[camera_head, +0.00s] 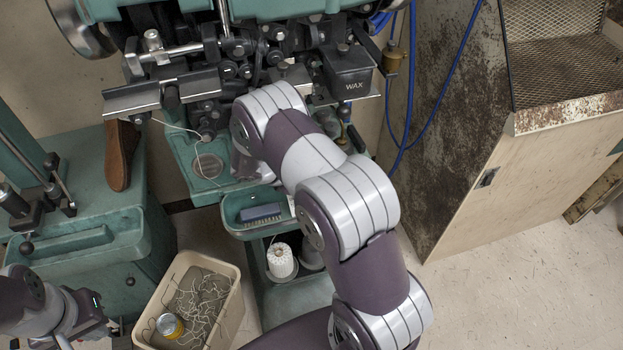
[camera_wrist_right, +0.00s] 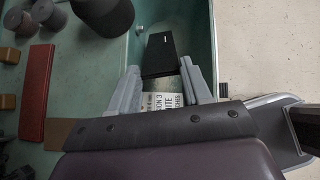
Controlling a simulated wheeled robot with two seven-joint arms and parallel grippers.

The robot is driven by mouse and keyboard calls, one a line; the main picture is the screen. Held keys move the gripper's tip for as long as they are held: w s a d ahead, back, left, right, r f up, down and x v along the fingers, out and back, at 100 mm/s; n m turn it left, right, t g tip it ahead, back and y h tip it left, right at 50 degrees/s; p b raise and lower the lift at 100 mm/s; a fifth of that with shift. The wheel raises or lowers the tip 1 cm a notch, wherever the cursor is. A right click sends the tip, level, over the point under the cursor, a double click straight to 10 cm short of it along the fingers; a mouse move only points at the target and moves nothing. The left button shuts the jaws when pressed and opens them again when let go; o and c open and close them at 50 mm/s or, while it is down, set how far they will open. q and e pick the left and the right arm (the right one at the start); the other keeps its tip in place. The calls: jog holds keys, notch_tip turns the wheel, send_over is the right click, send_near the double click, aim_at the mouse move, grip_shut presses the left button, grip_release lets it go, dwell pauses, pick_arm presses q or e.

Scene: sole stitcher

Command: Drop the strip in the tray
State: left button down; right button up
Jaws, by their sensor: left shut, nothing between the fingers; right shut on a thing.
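My right gripper (camera_wrist_right: 162,88) is shut on a pale strip with printed lettering (camera_wrist_right: 162,101), seen between its fingers in the right wrist view. The strip's lower part is hidden by the gripper body. Under and beyond the fingers is a green tray (camera_wrist_right: 203,22) with a dark block (camera_wrist_right: 161,54) in it. In the head view a green tray (camera_head: 235,230) holds a blue-grey brush (camera_head: 261,213); my right arm covers the right gripper and the strip there. My left gripper (camera_head: 97,312) is shut and empty at the lower left.
A stitching machine with a WAX box (camera_head: 347,75) stands above the tray. A beige bin (camera_head: 232,318) of thread scraps and a white spool (camera_head: 281,260) are below. A brown sole (camera_head: 121,155) is left. In the wrist view a red bar (camera_wrist_right: 37,92) lies left. Floor is clear at right.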

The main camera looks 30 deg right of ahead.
jog(key=o, duration=1.1)
jog(key=b+v, duration=0.1)
jog(key=v, duration=1.1)
jog(key=shift+a+r, duration=0.2)
jog(key=shift+a, duration=0.05)
